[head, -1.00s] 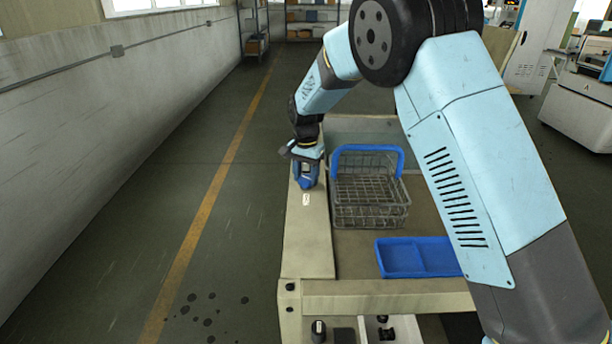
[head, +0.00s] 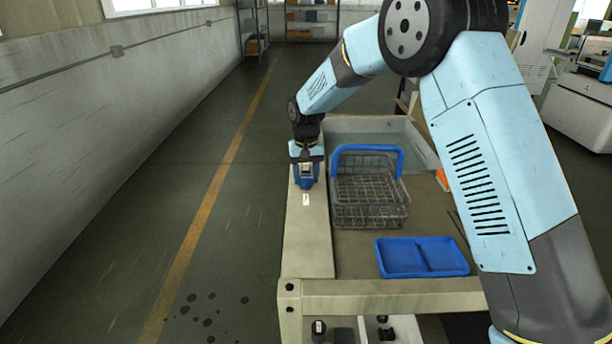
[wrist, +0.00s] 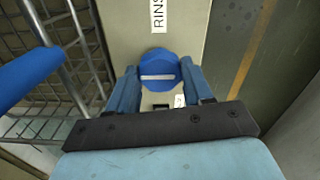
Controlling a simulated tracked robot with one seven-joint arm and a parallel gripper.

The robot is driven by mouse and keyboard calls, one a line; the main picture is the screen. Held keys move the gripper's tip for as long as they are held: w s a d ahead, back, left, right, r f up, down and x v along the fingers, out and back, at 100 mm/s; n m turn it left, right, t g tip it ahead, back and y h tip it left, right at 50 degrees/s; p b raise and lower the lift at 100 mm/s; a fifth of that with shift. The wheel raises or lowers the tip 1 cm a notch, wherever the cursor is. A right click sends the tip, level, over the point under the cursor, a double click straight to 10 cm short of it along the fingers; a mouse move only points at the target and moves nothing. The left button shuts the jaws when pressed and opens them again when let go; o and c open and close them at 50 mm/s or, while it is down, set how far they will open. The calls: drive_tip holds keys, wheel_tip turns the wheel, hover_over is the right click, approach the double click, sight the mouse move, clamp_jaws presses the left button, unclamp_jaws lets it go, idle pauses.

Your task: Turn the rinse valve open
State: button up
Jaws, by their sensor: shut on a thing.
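The rinse valve shows in the wrist view as a round blue knob (wrist: 158,66) with a white line across its top. The line runs roughly left to right in that view, crosswise between the fingers. My gripper (wrist: 159,84) is shut on the knob from above, with one blue finger on each side. In the head view my gripper (head: 307,172) is low over the cream ledge (head: 308,240) on the left of the bench. There the knob is mostly hidden by the gripper. Part of a label reading "RINS" (wrist: 158,15) lies beyond the knob in the wrist view.
A wire basket (head: 368,205) with a blue handle (head: 368,148) stands close to the right of the gripper. A blue two-part tray (head: 422,257) lies nearer on the bench. An orange object (head: 442,180) is partly behind my arm. The floor left of the bench is clear.

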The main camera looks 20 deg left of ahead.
sight(306, 177)
drive_tip(key=shift+w, duration=0.1)
idle(0.3)
drive_tip(key=o, duration=1)
drive_tip(key=shift+o, duration=0.2)
wheel_tip(306, 177, up, 14)
drive_tip(key=shift+f, duration=0.15)
